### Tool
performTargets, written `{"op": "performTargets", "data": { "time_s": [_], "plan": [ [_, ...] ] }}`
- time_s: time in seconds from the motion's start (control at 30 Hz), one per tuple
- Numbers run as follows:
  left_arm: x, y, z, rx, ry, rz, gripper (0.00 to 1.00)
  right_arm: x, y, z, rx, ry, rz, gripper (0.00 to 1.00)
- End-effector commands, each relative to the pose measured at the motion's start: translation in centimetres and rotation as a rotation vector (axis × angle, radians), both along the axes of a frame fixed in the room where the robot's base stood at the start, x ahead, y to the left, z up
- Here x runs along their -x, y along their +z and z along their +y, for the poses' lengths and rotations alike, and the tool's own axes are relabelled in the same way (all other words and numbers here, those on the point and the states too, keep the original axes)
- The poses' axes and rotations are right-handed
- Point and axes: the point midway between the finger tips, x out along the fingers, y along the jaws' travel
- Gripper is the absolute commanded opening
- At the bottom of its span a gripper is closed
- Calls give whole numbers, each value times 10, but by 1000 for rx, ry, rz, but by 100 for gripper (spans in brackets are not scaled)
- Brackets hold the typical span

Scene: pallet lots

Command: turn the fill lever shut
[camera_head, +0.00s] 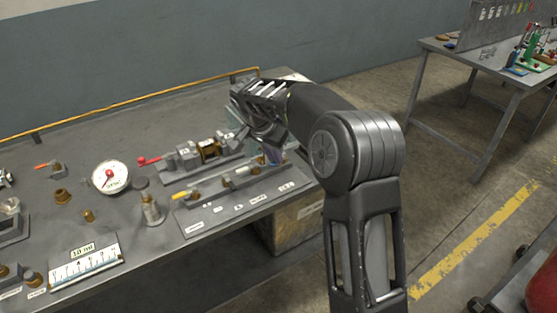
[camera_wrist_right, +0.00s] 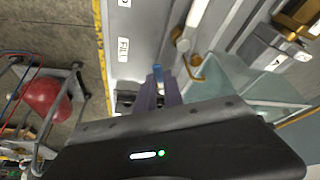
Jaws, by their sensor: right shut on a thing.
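My right gripper (camera_head: 271,150) reaches down over the right end of the valve row on the bench. In the right wrist view its fingers (camera_wrist_right: 161,91) are shut on a blue lever handle (camera_wrist_right: 158,72), next to the label FILL (camera_wrist_right: 122,50). Only the blue end shows; the fingers and wrist hide the rest, so I cannot tell the fill lever's full angle. The yellow-handled lever (camera_head: 183,195) is farther left in the row. My left gripper is out of view.
The valve plate (camera_head: 215,212) lies along the front edge of the grey bench. A red-handled device (camera_head: 150,160) and brass parts stand behind the row. A round gauge (camera_head: 110,177) is to the left. A second table (camera_head: 470,60) stands at the back right.

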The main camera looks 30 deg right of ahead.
Motion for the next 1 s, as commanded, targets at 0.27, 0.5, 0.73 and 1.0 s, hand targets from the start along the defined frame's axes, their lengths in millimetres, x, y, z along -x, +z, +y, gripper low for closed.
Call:
{"op": "performTargets", "data": {
  "time_s": [0.27, 0.5, 0.73, 1.0],
  "plan": [
    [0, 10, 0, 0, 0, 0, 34, -12, 2, 4, 1, -245, 0, 0],
    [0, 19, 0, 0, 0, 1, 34, -18, 2, 5, 0, -395, -1, 0],
    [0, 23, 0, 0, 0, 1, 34, -21, 1, 4, -1, -462, -1, 0],
    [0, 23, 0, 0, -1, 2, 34, -21, 0, 4, -3, -474, -1, 0]
  ]
}}
